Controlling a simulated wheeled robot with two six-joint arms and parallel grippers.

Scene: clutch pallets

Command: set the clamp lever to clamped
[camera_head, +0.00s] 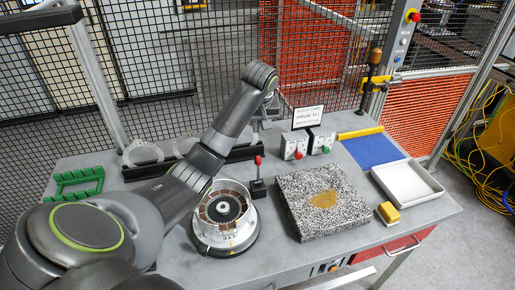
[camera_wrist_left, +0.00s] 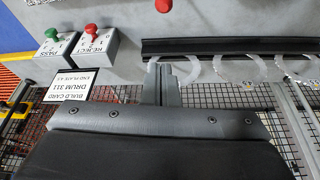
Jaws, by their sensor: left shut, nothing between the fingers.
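The clamp lever (camera_head: 258,173) is a short dark stem with a red knob on a black base, standing beside the round clutch fixture (camera_head: 224,245). It looks close to upright in the head view. Its red knob (camera_wrist_left: 163,5) is cut off at the top edge of the left wrist view. My left gripper (camera_head: 266,114) is behind and above the lever, apart from it, near the back of the table. Its fingers (camera_wrist_left: 161,75) are together and empty in the left wrist view. My right gripper is not in view.
A black rail (camera_wrist_left: 230,48) with clear rings lies near my fingers. Reject and pass boxes (camera_head: 294,146) and a build card (camera_head: 307,117) stand right of the gripper. A speckled slab (camera_head: 300,222), white tray (camera_head: 430,189) and green rack (camera_head: 75,178) occupy the table. Mesh fencing stands behind.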

